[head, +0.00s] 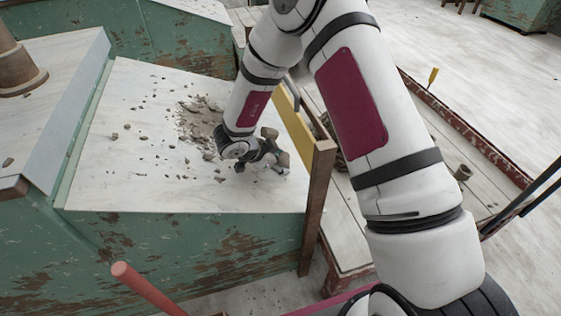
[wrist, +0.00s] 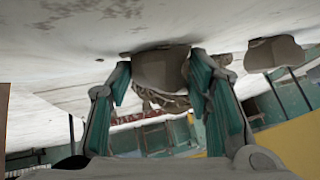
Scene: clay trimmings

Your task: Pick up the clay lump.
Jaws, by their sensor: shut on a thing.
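In the wrist view my gripper (wrist: 161,80) has its two teal-padded fingers on either side of a grey-brown clay lump (wrist: 160,68). The fingers are shut on the lump, and it looks to be touching or very close to the white surface. In the head view my gripper (head: 272,160) is low over the right part of the white worktop (head: 120,185). The lump (head: 283,159) shows there only as a small grey-brown piece at the fingertips, partly hidden by the gripper.
Crumbs and small clay pieces (head: 200,120) lie scattered on the worktop. Another larger lump (wrist: 273,53) is to the right in the wrist view. A yellow board (head: 291,122) and a brown post (head: 318,190) stand along the worktop's right edge, close to my gripper.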

